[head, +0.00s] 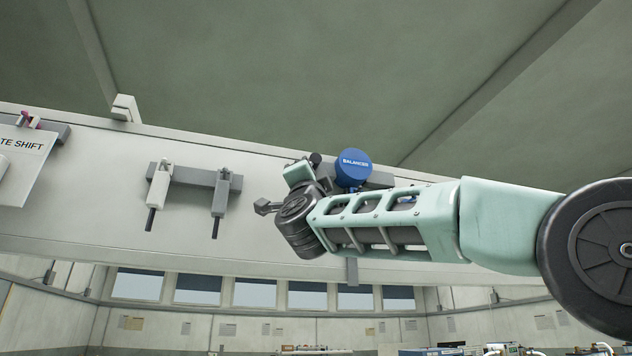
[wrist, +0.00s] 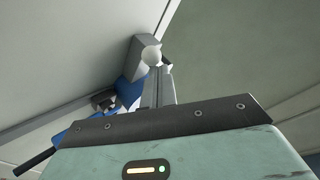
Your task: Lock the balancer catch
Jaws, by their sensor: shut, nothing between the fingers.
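The blue balancer drum (head: 353,170), labelled BALANCER, is mounted on the pale overhead beam in the head view, just right of my wrist. My arm crosses in front of part of its mount. In the wrist view my gripper (wrist: 157,75) is shut and empty, its narrow grey fingers pointing up the picture. A white round knob (wrist: 151,55) on a grey block (wrist: 139,45) lies at or just beyond the fingertips; I cannot tell whether they touch. Blue parts (wrist: 130,90) show left of the fingers. I cannot make out the catch's state.
Two tools (head: 158,188) (head: 221,192) hang from a grey bracket on the beam (head: 100,190). A sign (head: 22,150) hangs at far left. In the wrist view a black rod (wrist: 35,161) sticks out at lower left. Open space lies below the beam.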

